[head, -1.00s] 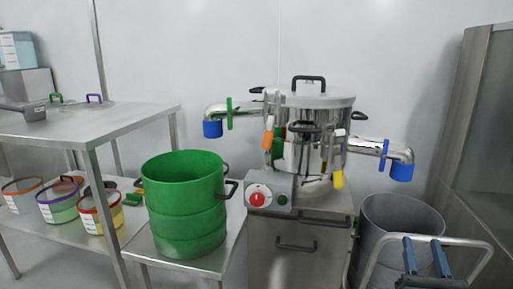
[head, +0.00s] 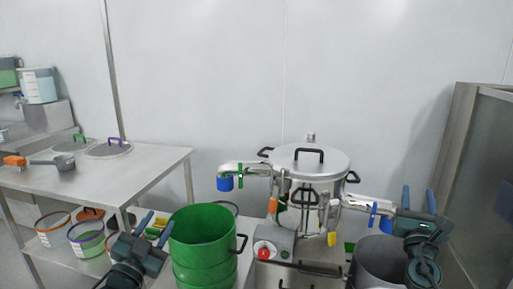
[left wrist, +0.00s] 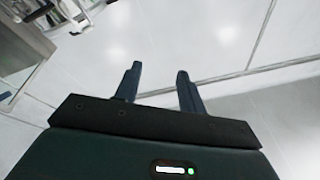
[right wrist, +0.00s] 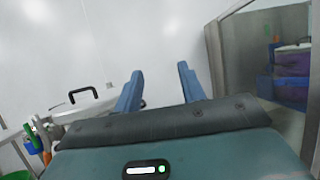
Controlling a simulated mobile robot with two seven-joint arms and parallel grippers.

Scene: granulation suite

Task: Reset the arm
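My left gripper (head: 150,224) is raised in the head view, left of the green drum and in front of the lower shelf. Its fingers are apart with nothing between them, as the left wrist view (left wrist: 156,84) also shows. My right gripper (head: 418,203) is raised on the right side, in front of the sieve machine's right outlet pipe and above the grey bin. Its fingers are apart and empty in the right wrist view (right wrist: 160,84). Parts of both arms below the grippers are cut off by the frame.
A steel sieve machine (head: 309,163) with a lid stands at the centre right. A green drum (head: 203,245) stands left of it, a grey bin (head: 374,256) right of it. A steel table (head: 110,170) is at the left, a steel cabinet (head: 468,150) at the far right. The wall behind is bare.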

